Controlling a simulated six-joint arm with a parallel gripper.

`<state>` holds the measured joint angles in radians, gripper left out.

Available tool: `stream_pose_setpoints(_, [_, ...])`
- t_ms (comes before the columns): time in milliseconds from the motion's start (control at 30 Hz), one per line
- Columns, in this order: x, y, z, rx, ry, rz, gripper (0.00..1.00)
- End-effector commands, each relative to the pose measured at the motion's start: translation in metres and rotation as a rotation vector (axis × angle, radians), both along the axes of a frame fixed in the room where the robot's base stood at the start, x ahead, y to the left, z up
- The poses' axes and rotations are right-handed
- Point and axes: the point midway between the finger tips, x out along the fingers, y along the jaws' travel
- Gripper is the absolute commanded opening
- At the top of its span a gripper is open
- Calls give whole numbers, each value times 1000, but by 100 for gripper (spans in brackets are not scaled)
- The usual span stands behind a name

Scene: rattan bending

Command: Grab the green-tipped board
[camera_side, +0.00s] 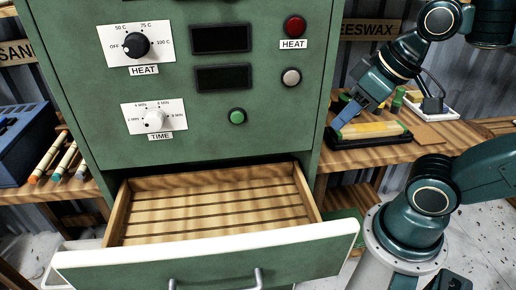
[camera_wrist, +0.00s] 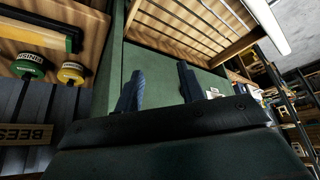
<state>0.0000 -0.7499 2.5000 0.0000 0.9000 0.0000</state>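Several pale sticks with coloured tips lie side by side on the left bench in the side view. My gripper (camera_side: 342,116) is on the other side of the cabinet, over the right bench, far from these sticks. In the wrist view my gripper (camera_wrist: 160,72) has its two blue fingers apart with nothing between them. The sticks are not seen in the wrist view.
A green heating cabinet (camera_side: 190,130) stands between the benches. Its slatted drawer (camera_side: 215,205) is pulled open and empty. A blue box (camera_side: 22,140) stands left of the sticks.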

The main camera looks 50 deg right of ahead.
Motion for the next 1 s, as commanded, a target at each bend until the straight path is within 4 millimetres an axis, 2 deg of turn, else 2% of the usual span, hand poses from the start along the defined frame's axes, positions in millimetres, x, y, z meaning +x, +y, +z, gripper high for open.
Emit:
stream_pose_setpoints(33, [0, 0, 0, 0, 0, 0, 49])
stream_pose_setpoints(200, [0, 0, 0, 0, 0, 0, 80])
stream_pose_setpoints(667, [3, -5, 0, -25, 17, 19, 80])
stream_pose_setpoints(867, [11, -23, -1, -96, 78, 86, 80])
stream_pose_setpoints(1000, [17, -42, -3, -156, 145, 167, 80])
